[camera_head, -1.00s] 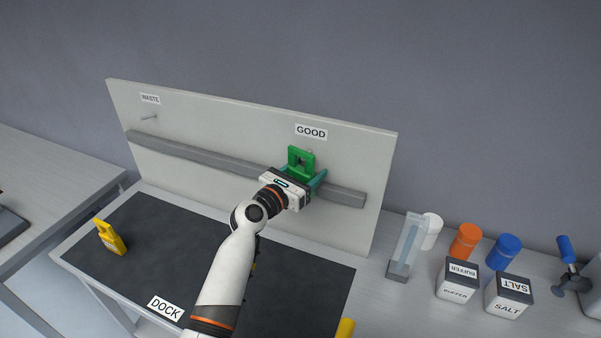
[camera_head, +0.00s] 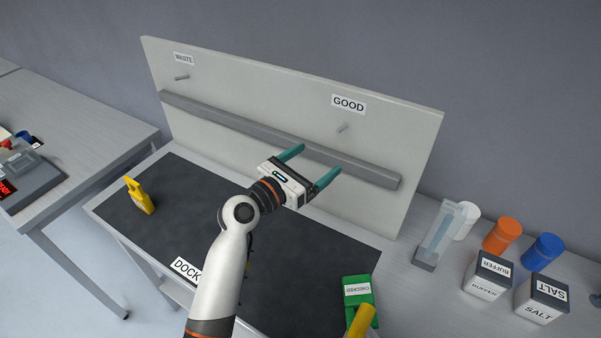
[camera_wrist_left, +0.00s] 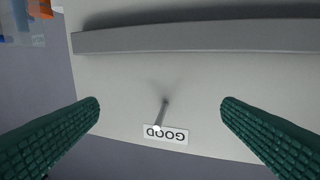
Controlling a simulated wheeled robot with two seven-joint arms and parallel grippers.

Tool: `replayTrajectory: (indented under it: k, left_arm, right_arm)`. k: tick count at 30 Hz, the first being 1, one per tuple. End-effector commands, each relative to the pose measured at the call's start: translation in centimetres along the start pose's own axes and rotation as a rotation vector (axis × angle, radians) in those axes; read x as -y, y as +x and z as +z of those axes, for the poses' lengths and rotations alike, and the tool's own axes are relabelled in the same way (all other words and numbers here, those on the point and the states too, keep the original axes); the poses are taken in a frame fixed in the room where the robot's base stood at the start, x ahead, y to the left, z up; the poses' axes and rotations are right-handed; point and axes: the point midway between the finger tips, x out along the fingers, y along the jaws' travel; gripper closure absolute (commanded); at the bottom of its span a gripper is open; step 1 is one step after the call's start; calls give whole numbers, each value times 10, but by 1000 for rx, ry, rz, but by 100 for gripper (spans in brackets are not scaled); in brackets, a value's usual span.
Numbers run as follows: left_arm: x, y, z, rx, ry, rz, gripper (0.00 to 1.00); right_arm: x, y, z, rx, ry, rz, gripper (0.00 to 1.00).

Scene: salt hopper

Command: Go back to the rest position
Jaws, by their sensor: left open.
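My left gripper (camera_head: 317,162) is open and empty, its two teal fingers spread in front of the rail of the upright board. In the left wrist view the fingers (camera_wrist_left: 160,112) frame the bare peg (camera_wrist_left: 162,113) above the GOOD label. The same bare peg (camera_head: 342,128) shows in the head view, apart from the fingers. A green CHECKED tag (camera_head: 357,290) is at the front right of the dark mat, partly covered by a yellow piece (camera_head: 361,322). My right gripper is out of view.
The board (camera_head: 240,95) stands behind the mat (camera_head: 290,262). A yellow tag (camera_head: 139,195) stands at the mat's left. BUFFER (camera_head: 489,274) and SALT (camera_head: 541,298) boxes, an orange jar (camera_head: 502,235) and a blue jar (camera_head: 543,251) stand at the right.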

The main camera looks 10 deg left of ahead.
Motion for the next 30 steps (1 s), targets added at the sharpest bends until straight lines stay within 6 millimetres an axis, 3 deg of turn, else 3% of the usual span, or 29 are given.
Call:
replayTrajectory:
  k: [6,13,17,23,30]
  left_arm:
    - [-2,-31,0,-2,0,1,12]
    - [-3,-39,-2,-1,3,3,12]
    - [-8,-46,9,40,95,11,12]
    - [-26,-82,59,233,551,92,12]
    - [-47,-148,121,484,1191,351,12]
  right_arm:
    - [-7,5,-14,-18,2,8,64]
    - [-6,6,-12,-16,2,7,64]
    - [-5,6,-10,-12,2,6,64]
    - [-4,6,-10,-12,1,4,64]
    - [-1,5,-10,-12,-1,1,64]
